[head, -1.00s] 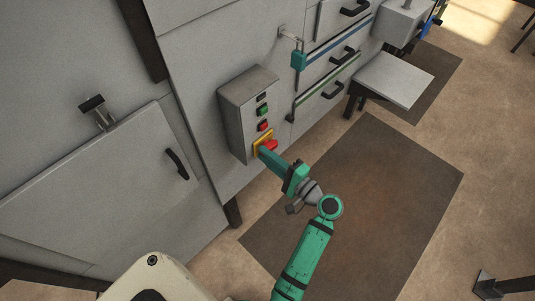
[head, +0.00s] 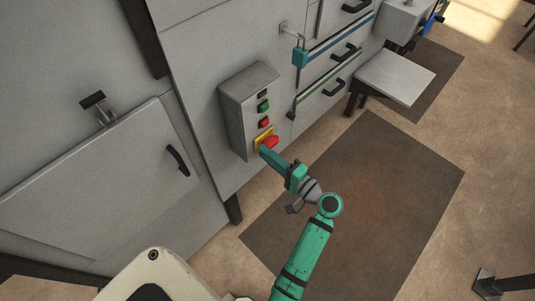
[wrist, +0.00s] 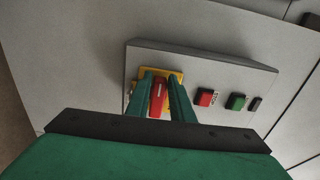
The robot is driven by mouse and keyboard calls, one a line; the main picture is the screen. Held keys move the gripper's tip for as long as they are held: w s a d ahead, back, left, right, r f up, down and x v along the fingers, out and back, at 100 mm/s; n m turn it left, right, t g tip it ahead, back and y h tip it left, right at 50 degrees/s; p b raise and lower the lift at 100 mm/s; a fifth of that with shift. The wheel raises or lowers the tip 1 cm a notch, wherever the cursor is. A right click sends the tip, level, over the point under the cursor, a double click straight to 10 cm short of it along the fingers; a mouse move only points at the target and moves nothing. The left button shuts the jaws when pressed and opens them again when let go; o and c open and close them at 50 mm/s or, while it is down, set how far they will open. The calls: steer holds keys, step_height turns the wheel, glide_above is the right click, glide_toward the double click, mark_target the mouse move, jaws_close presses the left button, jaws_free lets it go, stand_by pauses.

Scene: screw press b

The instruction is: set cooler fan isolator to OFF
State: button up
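The cooler fan isolator is a red handle (head: 271,142) on a yellow plate (head: 258,136), low on the front of a grey control box (head: 237,103). My gripper (head: 263,149) is at the handle, its green fingers pointing at the box. In the wrist view my gripper (wrist: 162,82) has one finger on each side of the red handle (wrist: 158,98), with no clear gap, so it looks shut on it. The yellow plate (wrist: 174,74) shows behind the fingertips. Any markings on the plate are hidden or too small to read.
Above the isolator the box has a red button (head: 264,124) and a green button (head: 263,106). A teal padlock (head: 300,58) hangs on the cabinet to the right. A grey platform (head: 397,78) juts out further right. The dark mat (head: 380,190) is clear.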

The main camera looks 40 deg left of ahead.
steer(key=shift+o, duration=1.1)
steer(key=s+d, duration=0.1)
steer(key=d, duration=0.9)
steer(key=shift+d, duration=0.4)
steer(key=shift+w+f, duration=0.1)
